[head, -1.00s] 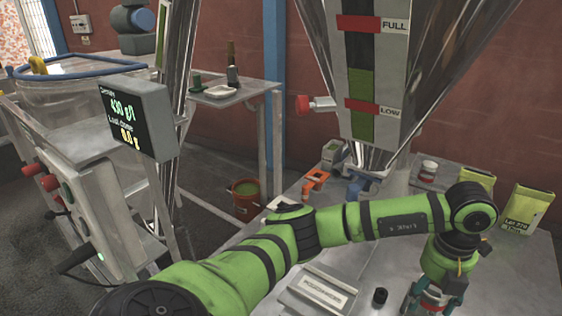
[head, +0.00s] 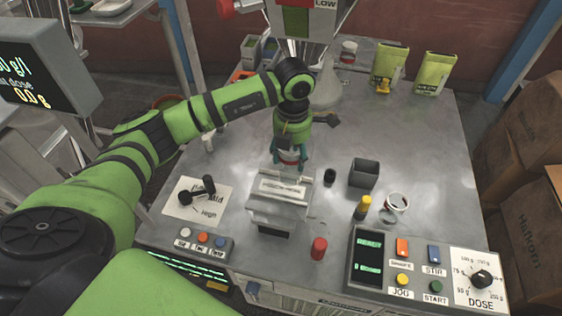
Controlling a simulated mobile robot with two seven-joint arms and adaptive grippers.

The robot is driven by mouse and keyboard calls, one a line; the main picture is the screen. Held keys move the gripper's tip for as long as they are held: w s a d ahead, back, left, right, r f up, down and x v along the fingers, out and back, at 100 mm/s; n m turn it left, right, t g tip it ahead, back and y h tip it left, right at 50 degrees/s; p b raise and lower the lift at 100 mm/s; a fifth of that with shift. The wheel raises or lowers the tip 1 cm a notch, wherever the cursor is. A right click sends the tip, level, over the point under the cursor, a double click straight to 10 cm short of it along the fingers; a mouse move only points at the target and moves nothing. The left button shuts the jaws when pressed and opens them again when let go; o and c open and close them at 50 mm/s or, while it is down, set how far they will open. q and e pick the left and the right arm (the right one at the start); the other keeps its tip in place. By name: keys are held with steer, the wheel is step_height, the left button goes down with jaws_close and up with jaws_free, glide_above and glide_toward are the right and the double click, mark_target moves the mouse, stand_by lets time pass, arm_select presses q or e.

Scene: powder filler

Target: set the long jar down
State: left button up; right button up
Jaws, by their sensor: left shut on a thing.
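My left gripper (head: 288,163) reaches over the metal table from the left, pointing down, just behind the grey boxy device (head: 281,200). The fingers and wrist hide most of the jar. I cannot tell whether its base touches the table. My right gripper is not in view.
A black cap (head: 329,177), dark open bin (head: 364,172), yellow-topped bottle (head: 362,208), white cup (head: 397,202) and red cylinder (head: 319,248) stand nearby. A control panel (head: 418,270) lines the front edge. Bare tabletop (head: 420,135) lies at right.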

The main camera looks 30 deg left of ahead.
mark_target(282, 167)
arm_select(q)
steer(key=shift+s+a+f, duration=0.2)
steer(key=shift+a+f, duration=0.1)
steer(key=shift+a, duration=0.2)
steer(key=shift+s+a+f, duration=0.2)
steer(key=shift+a+f, duration=0.05)
steer(key=shift+a, duration=0.2)
steer(key=shift+f, duration=0.25)
step_height(282, 167, down, 3)
steer(key=shift+f+p, duration=0.15)
steer(key=shift+p, duration=0.45)
steer(key=shift+f, duration=0.2)
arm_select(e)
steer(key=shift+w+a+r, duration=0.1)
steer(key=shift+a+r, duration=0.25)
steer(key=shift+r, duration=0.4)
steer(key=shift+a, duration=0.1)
arm_select(q)
steer(key=shift+f, duration=0.25)
steer(key=o, duration=1.2)
steer(key=shift+r, duration=0.1)
steer(key=shift+c, duration=0.2)
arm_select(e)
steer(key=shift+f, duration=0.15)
